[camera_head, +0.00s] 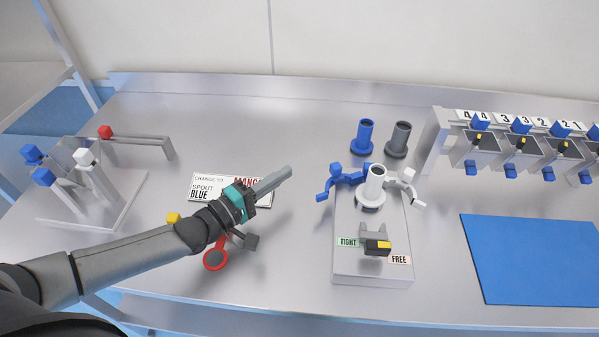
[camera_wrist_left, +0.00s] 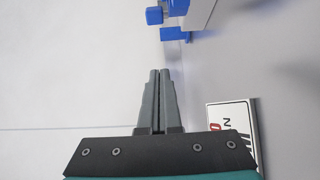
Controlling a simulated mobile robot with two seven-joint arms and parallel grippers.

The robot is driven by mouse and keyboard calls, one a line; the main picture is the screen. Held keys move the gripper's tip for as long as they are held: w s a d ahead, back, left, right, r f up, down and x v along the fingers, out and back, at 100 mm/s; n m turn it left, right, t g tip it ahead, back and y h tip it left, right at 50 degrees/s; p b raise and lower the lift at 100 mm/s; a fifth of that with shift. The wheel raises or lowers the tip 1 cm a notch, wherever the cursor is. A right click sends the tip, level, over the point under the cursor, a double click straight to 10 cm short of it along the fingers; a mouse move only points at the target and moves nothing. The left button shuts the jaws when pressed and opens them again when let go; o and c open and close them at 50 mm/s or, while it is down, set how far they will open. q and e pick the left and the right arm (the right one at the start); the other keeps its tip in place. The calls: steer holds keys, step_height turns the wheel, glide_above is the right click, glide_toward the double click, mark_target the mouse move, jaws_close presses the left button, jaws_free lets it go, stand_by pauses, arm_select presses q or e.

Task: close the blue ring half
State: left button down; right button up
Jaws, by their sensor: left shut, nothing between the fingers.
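The blue ring half (camera_head: 326,188) is on the left of the fixture block (camera_head: 345,262), swung out away from the pale spout (camera_head: 376,178) in the middle. It has a blue knob on top. The white ring half (camera_head: 412,194) stands out on the right side of the spout. My left gripper (camera_head: 289,171) is shut and empty, in the air left of the blue ring half and apart from it. In the left wrist view the shut fingers (camera_wrist_left: 160,76) point toward blue parts (camera_wrist_left: 174,34) near the top edge. My right gripper is not in view.
A black and yellow clamp lever (camera_head: 376,246) sits between the TIGHT and FREE labels. Blue (camera_head: 366,134) and dark grey (camera_head: 398,139) spouts stand behind the fixture. A sign card (camera_head: 203,189) lies beneath my left arm. A blue mat (camera_head: 530,260) and a dispenser rack (camera_head: 436,140) are right.

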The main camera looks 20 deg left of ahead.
mark_target(334, 180)
arm_select(q)
steer(key=b+x, duration=0.1)
steer(key=x, duration=0.7)
steer(key=shift+w+d, duration=0.2)
steer(key=shift+w, duration=0.1)
steer(key=shift+d, duration=0.35)
steer(key=shift+s+d+r+p, duration=0.1)
steer(key=shift+s+d+p, duration=0.55)
steer(key=shift+s, duration=0.15)
steer(key=shift+s+d, duration=0.5)
steer(key=shift+s+d+n+y+p, duration=0.1)
steer(key=shift+s+n+y+p, duration=0.15)
steer(key=shift+n+y+p, duration=0.4)
steer(key=shift+s+t+p, duration=0.1)
steer(key=shift+t+p, duration=0.3)
steer(key=shift+p, duration=0.05)
